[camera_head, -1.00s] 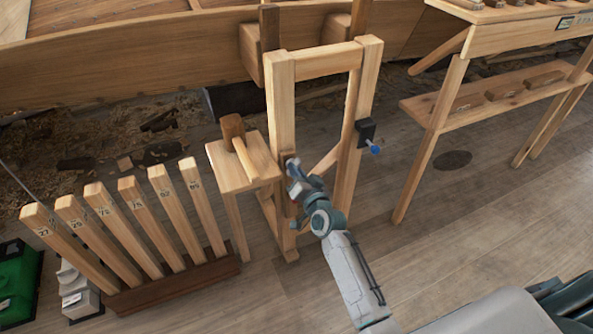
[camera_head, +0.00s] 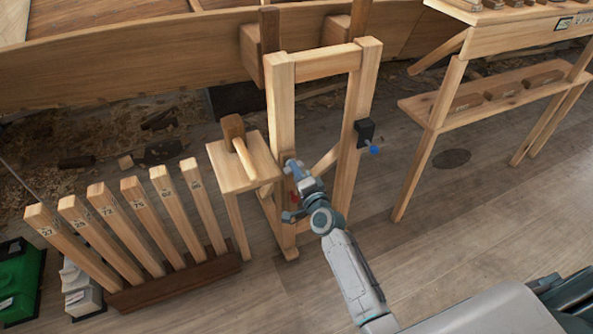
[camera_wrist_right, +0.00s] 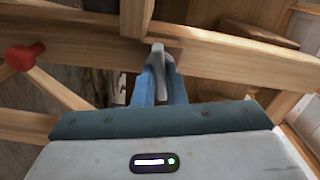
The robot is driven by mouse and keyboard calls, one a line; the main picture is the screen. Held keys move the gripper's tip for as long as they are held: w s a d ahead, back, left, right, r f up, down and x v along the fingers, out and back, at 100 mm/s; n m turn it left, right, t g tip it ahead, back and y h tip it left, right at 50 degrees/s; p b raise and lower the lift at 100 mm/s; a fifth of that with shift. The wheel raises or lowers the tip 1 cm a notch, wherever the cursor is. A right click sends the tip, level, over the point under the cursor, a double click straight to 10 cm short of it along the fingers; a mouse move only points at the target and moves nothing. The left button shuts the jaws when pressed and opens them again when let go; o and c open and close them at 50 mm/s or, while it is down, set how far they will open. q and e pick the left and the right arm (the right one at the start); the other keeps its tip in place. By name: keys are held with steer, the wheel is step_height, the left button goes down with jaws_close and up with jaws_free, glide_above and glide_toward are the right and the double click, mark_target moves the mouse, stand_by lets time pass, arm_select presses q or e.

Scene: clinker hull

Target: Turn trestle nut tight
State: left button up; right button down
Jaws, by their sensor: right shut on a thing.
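The wooden trestle (camera_head: 281,105) stands upright against the hull, with two posts and a top crossbar. My right gripper (camera_head: 291,166) is at the inner side of its left post, low down. In the right wrist view, its blue fingers (camera_wrist_right: 162,75) are shut on a narrow grey piece, apparently the trestle nut (camera_wrist_right: 157,51), against a wooden beam. In the head view the gripper hides the nut. A red knob (camera_wrist_right: 22,57) shows left in the wrist view. My left gripper is not in view.
A black block with a blue-tipped pin (camera_head: 366,133) sits on the right post. A mallet (camera_head: 234,133) lies on a small wooden stand (camera_head: 222,177). A rack of numbered sticks (camera_head: 190,283) is at the left, a bench (camera_head: 440,110) at the right.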

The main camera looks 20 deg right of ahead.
stand_by(0.3)
steer(key=c, duration=1.5)
jaws_free()
steer(key=s, duration=1)
steer(key=shift+s+d, duration=0.4)
